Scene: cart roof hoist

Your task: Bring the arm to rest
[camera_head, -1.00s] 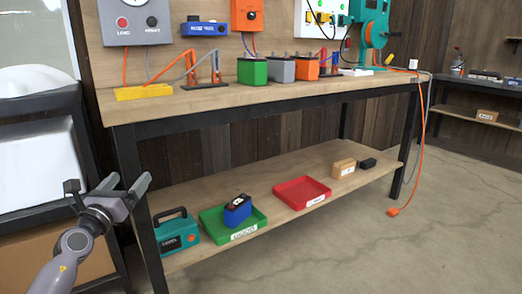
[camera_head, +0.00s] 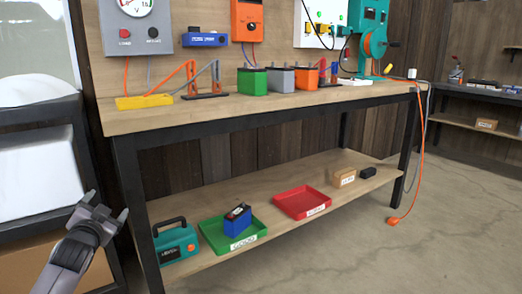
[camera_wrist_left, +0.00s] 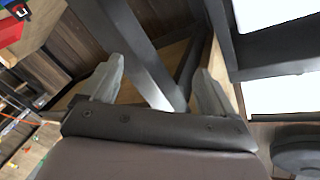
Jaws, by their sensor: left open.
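My left gripper (camera_head: 107,207) is at the lower left of the head view, left of the workbench's front leg. Its two fingers stand apart with nothing between them. In the left wrist view the open fingers (camera_wrist_left: 160,85) face dark frame bars, and I cannot tell how close they are. My right gripper does not show in either view.
The workbench (camera_head: 290,112) holds batteries and test gear on top. Its lower shelf (camera_head: 272,203) carries a teal case (camera_head: 175,243), a green tray (camera_head: 258,232) with a blue battery (camera_head: 238,220), and a red tray (camera_head: 303,203). A rack (camera_head: 40,115) stands at the left.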

